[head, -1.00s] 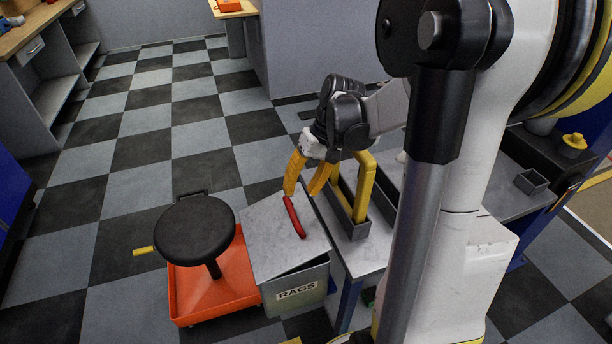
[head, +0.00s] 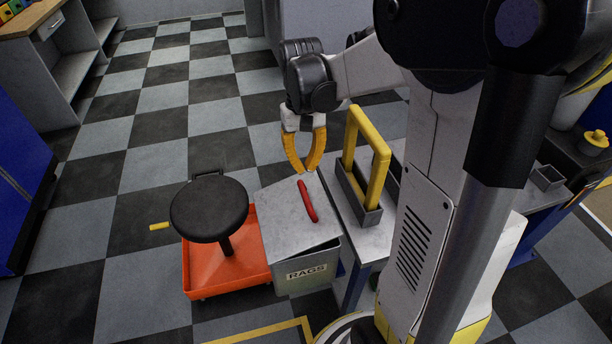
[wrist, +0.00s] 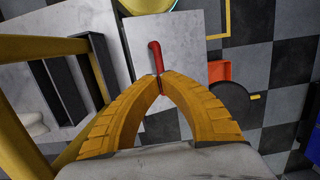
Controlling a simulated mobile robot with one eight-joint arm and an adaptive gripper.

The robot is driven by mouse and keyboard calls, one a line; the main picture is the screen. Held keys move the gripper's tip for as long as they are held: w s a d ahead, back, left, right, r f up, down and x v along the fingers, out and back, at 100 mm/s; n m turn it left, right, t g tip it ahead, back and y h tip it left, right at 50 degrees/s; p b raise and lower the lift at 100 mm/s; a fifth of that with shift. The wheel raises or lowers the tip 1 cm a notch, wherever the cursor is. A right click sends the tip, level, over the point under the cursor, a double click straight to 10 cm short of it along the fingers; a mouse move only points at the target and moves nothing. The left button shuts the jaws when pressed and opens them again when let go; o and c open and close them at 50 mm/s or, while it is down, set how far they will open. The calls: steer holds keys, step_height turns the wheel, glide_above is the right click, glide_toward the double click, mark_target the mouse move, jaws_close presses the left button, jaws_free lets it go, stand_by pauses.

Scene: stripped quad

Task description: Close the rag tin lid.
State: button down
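The rag tin (head: 308,276), labelled RAGS, stands on the floor between the orange-based stool and the bench. Its flat grey lid (head: 282,222) lies over the top, slightly tilted, with a dark wedge of gap under its front edge. The lid has a red bar handle (head: 308,201). My gripper (head: 307,171) points down with its yellow fingers above the lid's far end, near the handle's far end. Its fingertips come together and hold nothing visible. In the wrist view, the red handle (wrist: 155,58) shows just beyond the fingertips (wrist: 160,77); whether they touch it is unclear.
A black-seated stool (head: 208,209) with an orange tray base (head: 200,276) is close on the tin's left. A bench with a yellow-handled grey caddy (head: 372,216) is close on its right. Checkered floor is open behind and to the left.

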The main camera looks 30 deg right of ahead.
steer(key=w+a+r+h+p, duration=0.2)
steer(key=w+a+r+h, duration=0.1)
steer(key=a+h, duration=0.35)
steer(key=b, duration=0.5)
glide_toward(314, 199)
steer(key=x, duration=0.3)
steer(key=shift+w+r, duration=0.1)
steer(key=shift+y, duration=0.25)
steer(key=shift+s+d+f+y, duration=0.2)
steer(key=shift+d+f+y, duration=0.25)
steer(key=shift+y, duration=0.75)
steer(key=b+x, duration=0.1)
steer(key=x, duration=0.1)
steer(key=b+x, duration=0.1)
steer(key=x, duration=0.1)
steer(key=shift+d, duration=0.45)
steer(key=shift+r, duration=0.1)
steer(key=s+d+p+v, duration=0.1)
steer(key=p+v, duration=0.5)
steer(key=v, duration=0.7)
steer(key=shift+r+p, duration=0.35)
steer(key=shift+r, duration=0.25)
